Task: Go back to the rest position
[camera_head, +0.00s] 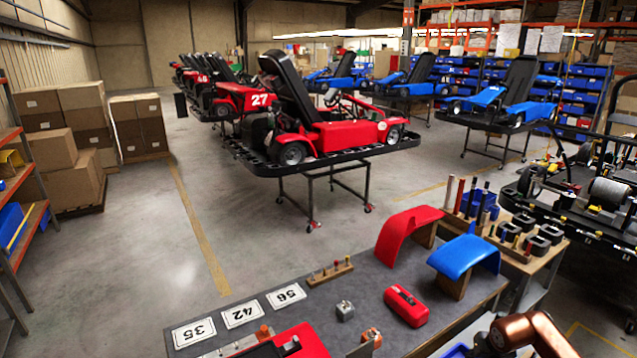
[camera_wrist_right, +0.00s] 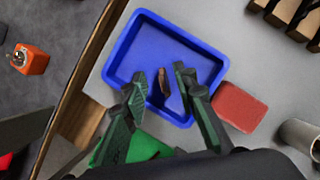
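My right gripper (camera_wrist_right: 160,78) shows in the right wrist view, its two dark green fingers apart and open. The fingers point over a blue tray (camera_wrist_right: 122,42). A small brown piece (camera_wrist_right: 158,92) shows against the tray between the fingers, with gaps on both sides; its exact height is hard to tell. In the head view my copper-coloured right arm (camera_head: 534,333) enters at the bottom right corner, and its gripper does not show there. My left gripper is in neither view.
Beside the tray are a red block (camera_wrist_right: 240,106), a green item (camera_wrist_right: 128,150) and a metal cylinder (camera_wrist_right: 302,136). The dark workbench (camera_head: 352,293) carries a red case (camera_head: 406,306), number cards (camera_head: 242,313) and red (camera_head: 405,226) and blue (camera_head: 464,254) fenders. Open floor (camera_head: 170,250) lies left.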

